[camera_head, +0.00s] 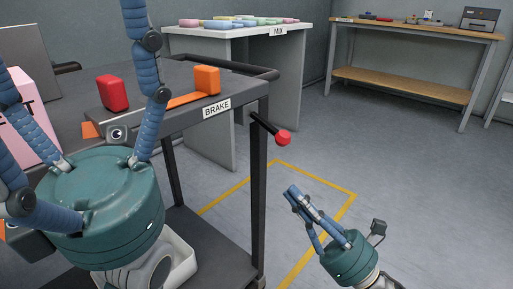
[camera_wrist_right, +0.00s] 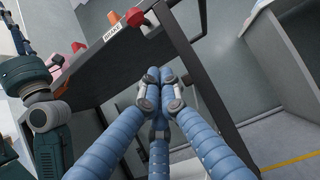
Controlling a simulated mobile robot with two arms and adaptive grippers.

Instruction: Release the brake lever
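The brake lever (camera_head: 266,124) is a dark rod with a red knob (camera_head: 283,137), sticking out from the cart's edge beside the BRAKE label (camera_head: 216,108). In the right wrist view the red knob (camera_wrist_right: 134,17) shows at the top, beyond my fingers. My right gripper (camera_head: 294,192) is below and slightly right of the knob in the head view, apart from it. Its fingers are drawn together with nothing seen between them; they also show in the wrist view (camera_wrist_right: 160,77). My left gripper (camera_head: 100,205) is large in the left foreground, its fingers spread, some tips out of frame.
The dark cart (camera_head: 180,127) carries a red block (camera_head: 112,93) and an orange block (camera_head: 207,80). A pink box (camera_head: 30,110) is at left. A table labelled MIX (camera_head: 225,32) and a wooden bench (camera_head: 410,31) stand behind. Floor right of the cart is clear.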

